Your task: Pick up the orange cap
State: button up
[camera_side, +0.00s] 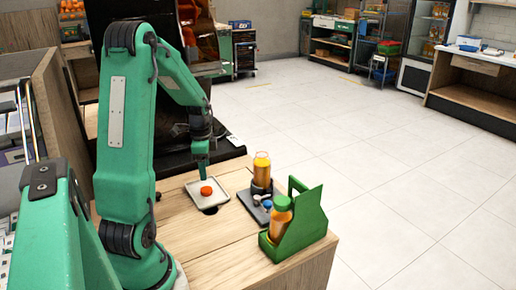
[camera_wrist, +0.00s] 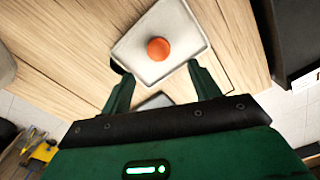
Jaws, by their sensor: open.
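The orange cap (camera_side: 206,190) lies on a pale square tray (camera_side: 193,184) on the wooden table. In the wrist view the cap (camera_wrist: 158,49) sits near the middle of the tray (camera_wrist: 190,22). My gripper (camera_side: 203,170) is above the tray, close to the cap, in the side view. In the wrist view my green gripper (camera_wrist: 158,78) is open, its two fingers spread wide. The cap shows beyond the fingertips, between their lines, and nothing is held. In the side view I cannot tell the exact gap between fingers and cap.
A bottle of orange juice (camera_side: 262,171) without a visible cap stands in a dark holder. A grey tray with small items (camera_side: 259,204) lies between. Bare table (camera_side: 215,250) is in front.

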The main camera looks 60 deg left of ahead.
aim_at(206, 189)
jog(key=shift+f, duration=1.3)
jog(key=shift+s+f, duration=0.15)
jog(key=shift+f, duration=2.45)
jog(key=c, duration=1.1)
